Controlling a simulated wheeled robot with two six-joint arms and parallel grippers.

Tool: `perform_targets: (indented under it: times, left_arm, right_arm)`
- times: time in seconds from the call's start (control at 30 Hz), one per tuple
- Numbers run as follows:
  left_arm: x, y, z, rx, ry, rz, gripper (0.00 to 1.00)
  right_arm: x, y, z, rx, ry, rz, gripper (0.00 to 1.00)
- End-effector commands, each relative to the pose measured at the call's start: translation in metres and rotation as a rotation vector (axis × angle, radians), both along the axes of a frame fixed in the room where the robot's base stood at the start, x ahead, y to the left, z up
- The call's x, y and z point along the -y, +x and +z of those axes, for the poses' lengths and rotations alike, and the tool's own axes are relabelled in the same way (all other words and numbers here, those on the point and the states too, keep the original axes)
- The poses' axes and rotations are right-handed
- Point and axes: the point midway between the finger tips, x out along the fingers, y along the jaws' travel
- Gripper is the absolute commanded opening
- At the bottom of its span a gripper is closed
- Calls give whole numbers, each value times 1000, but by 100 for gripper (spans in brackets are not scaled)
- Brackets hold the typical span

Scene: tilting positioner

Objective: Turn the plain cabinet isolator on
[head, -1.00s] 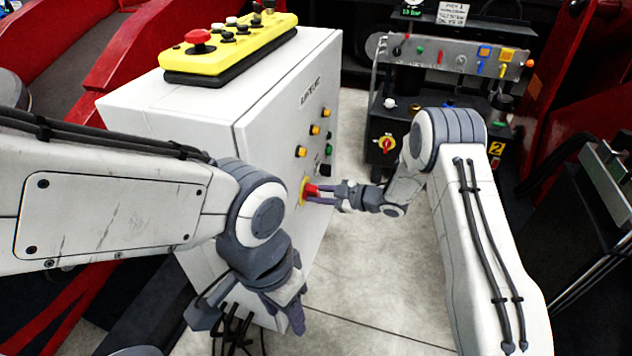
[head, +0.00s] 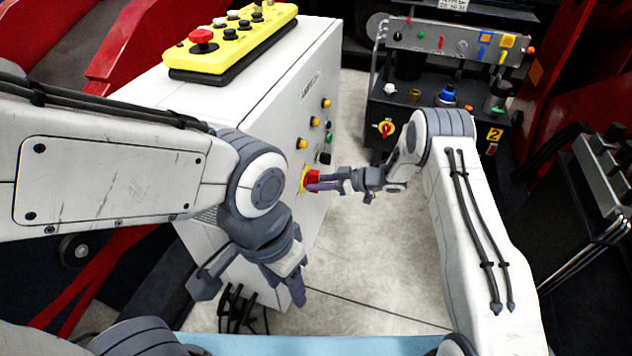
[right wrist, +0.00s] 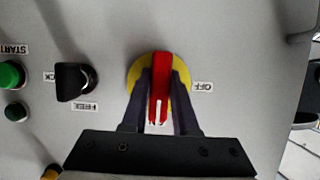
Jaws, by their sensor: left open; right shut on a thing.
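The isolator (head: 313,177) is a red handle on a yellow round plate, low on the front of the plain grey-white cabinet (head: 262,115). My right gripper (head: 320,185) is shut on the red handle. In the right wrist view its two dark fingers flank the handle (right wrist: 161,75). The handle lies upright in that picture, its white mark at the lower end, away from the OFF label (right wrist: 203,86) at the right. A pale label below the handle is mostly hidden by the gripper. My left gripper (head: 285,280) hangs open and empty in front of the cabinet's lower part.
A yellow pendant box (head: 235,45) with a red button lies on the cabinet top. A black selector (right wrist: 76,82) and green START button (right wrist: 11,75) sit beside the isolator. Floor between is clear.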

Motion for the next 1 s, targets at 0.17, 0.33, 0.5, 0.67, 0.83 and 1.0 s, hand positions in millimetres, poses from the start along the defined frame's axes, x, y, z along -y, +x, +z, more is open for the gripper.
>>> perform_targets:
  times: [0.17,0.33,0.5,0.67,0.83,1.0]
  left_arm:
    - [0,0,0,0,0,0,50]
    - [0,0,0,0,0,0,50]
    - [0,0,0,0,0,0,50]
    - [0,0,0,0,0,0,50]
    - [0,0,3,0,0,0,50]
    - [0,0,8,0,0,0,50]
  right_arm:
    - [0,0,0,-4,1,-2,0]
    - [0,0,0,-4,1,-2,47]
    - [0,0,0,-3,1,-1,57]
    - [0,0,0,-2,1,-1,57]
    - [13,-3,7,-1,0,-4,57]
    - [43,-12,20,-1,0,-6,57]
